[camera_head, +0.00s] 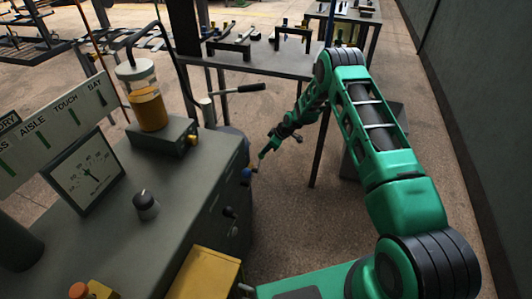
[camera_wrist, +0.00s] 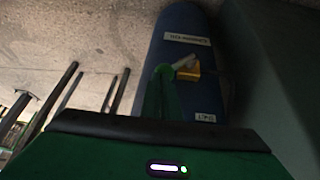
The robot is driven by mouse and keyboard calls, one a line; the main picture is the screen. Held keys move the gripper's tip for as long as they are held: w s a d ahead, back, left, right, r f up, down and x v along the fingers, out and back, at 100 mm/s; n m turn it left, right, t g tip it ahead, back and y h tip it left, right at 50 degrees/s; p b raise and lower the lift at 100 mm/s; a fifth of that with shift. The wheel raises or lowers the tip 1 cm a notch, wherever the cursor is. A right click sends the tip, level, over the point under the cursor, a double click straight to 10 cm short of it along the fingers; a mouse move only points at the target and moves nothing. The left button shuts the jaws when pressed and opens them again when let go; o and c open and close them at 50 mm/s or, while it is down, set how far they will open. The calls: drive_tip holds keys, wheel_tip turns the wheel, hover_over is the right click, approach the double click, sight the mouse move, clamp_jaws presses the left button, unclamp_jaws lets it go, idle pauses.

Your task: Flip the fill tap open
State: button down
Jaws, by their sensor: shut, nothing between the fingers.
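In the wrist view a brass-yellow fitting with a short pale lever (camera_wrist: 185,64), which looks like the tap, sits on a dark blue rounded body (camera_wrist: 190,22) with white labels. The label text is upside down and too small to read surely. My gripper (camera_wrist: 162,72) is shut and empty, its green fingertips just left of the fitting; I cannot tell whether they touch it.
On the console stand a jar of amber liquid (camera_head: 148,98), a dial gauge (camera_head: 85,172) and a black knob (camera_head: 146,204). A black-handled lever (camera_head: 240,88) juts out behind it. A yellow box (camera_head: 203,275) is in front. A table (camera_head: 262,62) stands beyond; floor right of the console is open.

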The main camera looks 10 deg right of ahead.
drive_tip(key=d+r, duration=0.6)
drive_tip(key=r, duration=0.4)
drive_tip(key=shift+s, duration=0.4)
drive_tip(key=shift+d+r, duration=0.1)
drive_tip(key=shift+r, duration=0.05)
